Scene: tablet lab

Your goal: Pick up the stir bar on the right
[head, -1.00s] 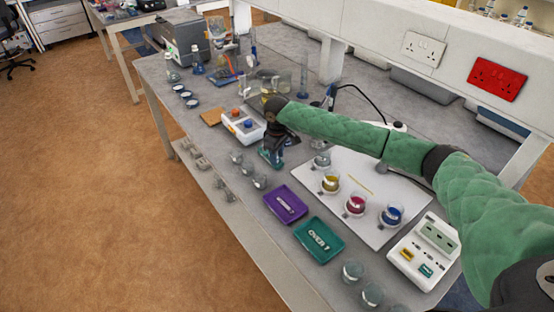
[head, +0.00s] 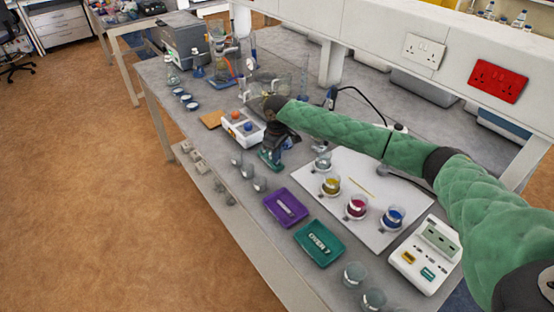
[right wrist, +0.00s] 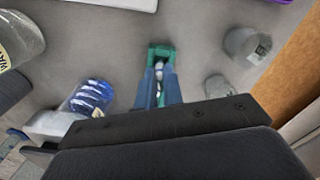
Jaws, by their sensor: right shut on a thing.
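My right gripper (head: 269,160) is low over the bench, beside the small glass vessels and in front of the white box with coloured knobs. In the right wrist view its blue fingers with green tips (right wrist: 160,62) are shut on a small white piece, the stir bar (right wrist: 159,73), of which only a bit shows between them. In the head view the bar is hidden by the gripper. I cannot tell whether it still touches the bench. My left gripper is out of view.
A purple tray (head: 270,206) and a teal tray (head: 307,254) lie nearer the front. Beakers with yellow (head: 331,184), red (head: 356,207) and blue (head: 392,217) liquid stand on a white board. Small glasses (head: 247,170) stand close left of the gripper, near the bench edge.

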